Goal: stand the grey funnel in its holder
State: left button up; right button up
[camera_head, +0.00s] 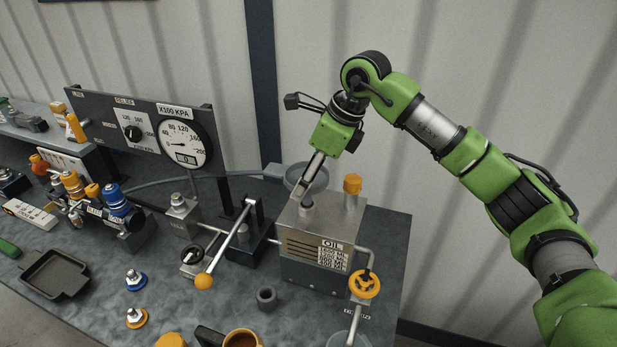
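The grey funnel (321,181) shows its wide round bowl at the top of the oil tank, partly behind my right gripper. Below it is the tank's short filler neck (306,210); I cannot tell whether the funnel's stem is in it. My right gripper (304,190) points down, with its narrow fingers overlapping the front of the bowl. The fingers look close together, but I cannot tell whether they grip the funnel. A dark ring (267,298) with a central hole stands on the bench and may be the holder. My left gripper is out of view.
The oil tank (311,272) has an orange cap (352,184) and an orange valve wheel (364,285). A lever with an orange knob (204,281) stands left of it. A yellow cup (242,339) is at the front. Gauges stand behind. Some bench between lever and ring is clear.

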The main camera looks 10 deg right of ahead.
notch_tip(320, 180, up, 4)
jog(key=shift+p, duration=1.05)
jog(key=shift+f, duration=0.1)
